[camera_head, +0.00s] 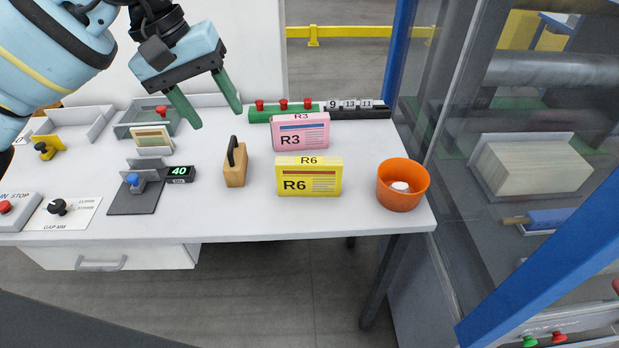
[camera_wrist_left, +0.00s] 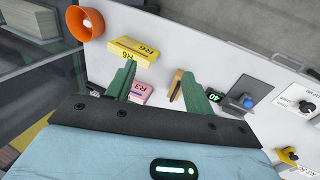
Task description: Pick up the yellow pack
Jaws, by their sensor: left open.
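The yellow pack (camera_head: 309,180), marked R6, stands on the white table near its front edge, right of the middle. It also shows in the left wrist view (camera_wrist_left: 132,51), beyond the fingertips. A pink pack (camera_head: 300,135), marked R3, stands just behind it. My left gripper (camera_head: 212,109) has green fingers spread apart and empty. It hangs above the back of the table, to the left of and behind both packs. In the left wrist view the fingers (camera_wrist_left: 158,80) point toward the table, and one partly covers the pink pack (camera_wrist_left: 142,92). My right gripper does not show.
A wooden block with a black handle (camera_head: 235,168) stands left of the yellow pack. An orange bowl (camera_head: 403,190) with a white item inside is to its right. A green strip with red knobs (camera_head: 285,112) lies behind. A blue post and glass panel bound the right side.

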